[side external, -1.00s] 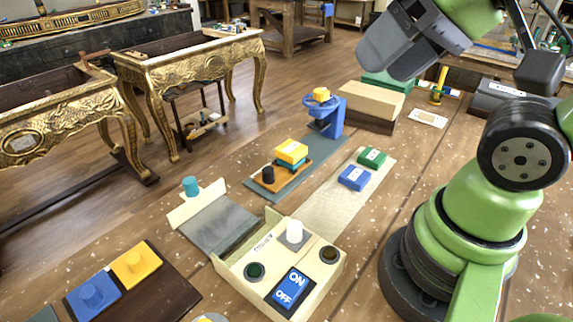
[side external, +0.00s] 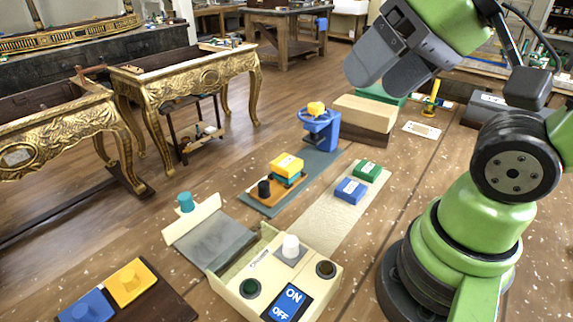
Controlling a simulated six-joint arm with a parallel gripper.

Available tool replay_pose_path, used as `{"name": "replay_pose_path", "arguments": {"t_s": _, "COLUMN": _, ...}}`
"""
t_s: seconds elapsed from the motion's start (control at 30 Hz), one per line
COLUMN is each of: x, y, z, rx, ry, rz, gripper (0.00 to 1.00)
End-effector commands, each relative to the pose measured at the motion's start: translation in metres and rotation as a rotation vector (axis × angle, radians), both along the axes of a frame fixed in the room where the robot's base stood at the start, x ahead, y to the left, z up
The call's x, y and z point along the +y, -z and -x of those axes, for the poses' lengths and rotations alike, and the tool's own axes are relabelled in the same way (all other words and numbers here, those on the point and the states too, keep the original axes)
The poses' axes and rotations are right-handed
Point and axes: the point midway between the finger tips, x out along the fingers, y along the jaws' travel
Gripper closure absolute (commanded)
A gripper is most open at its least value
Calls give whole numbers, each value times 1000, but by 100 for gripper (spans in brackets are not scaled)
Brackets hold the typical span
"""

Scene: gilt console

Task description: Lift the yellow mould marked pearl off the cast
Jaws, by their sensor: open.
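The yellow mould (side external: 287,164) is a small yellow block with a pale label, too small to read. It sits on top of a teal piece (side external: 289,180), which I take to be the cast, on an orange-brown board (side external: 270,192). My gripper (side external: 385,88) is open and empty, with its grey fingers high up at the upper right, well apart from the mould. The mould's far side and the contact with the teal piece are partly hidden.
A black knob (side external: 264,188) stands beside the mould. A blue press with a handwheel (side external: 325,130) is behind it. Blue (side external: 350,190) and green (side external: 366,171) blocks lie on a pale strip to the right. A cream switch box (side external: 270,270) stands in front; wooden blocks (side external: 363,114) stand behind.

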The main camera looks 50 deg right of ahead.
Motion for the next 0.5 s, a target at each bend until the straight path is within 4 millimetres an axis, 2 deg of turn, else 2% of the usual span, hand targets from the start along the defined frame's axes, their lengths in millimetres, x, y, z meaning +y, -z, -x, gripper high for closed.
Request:
{"name": "replay_pose_path", "arguments": {"t_s": 0.03, "x": 0, "y": 0, "z": 0, "rx": 0, "ry": 0, "rz": 0, "gripper": 18}}
{"name": "replay_pose_path", "arguments": {"t_s": 0.07, "x": 0, "y": 0, "z": 0, "rx": 0, "ry": 0, "rz": 0, "gripper": 11}}
{"name": "replay_pose_path", "arguments": {"t_s": 0.37, "x": 0, "y": -1, "z": -2, "rx": 4, "ry": -1, "rz": 4, "gripper": 11}}
{"name": "replay_pose_path", "arguments": {"t_s": 0.5, "x": -5, "y": -3, "z": -19, "rx": 48, "ry": -14, "rz": 35, "gripper": 11}}
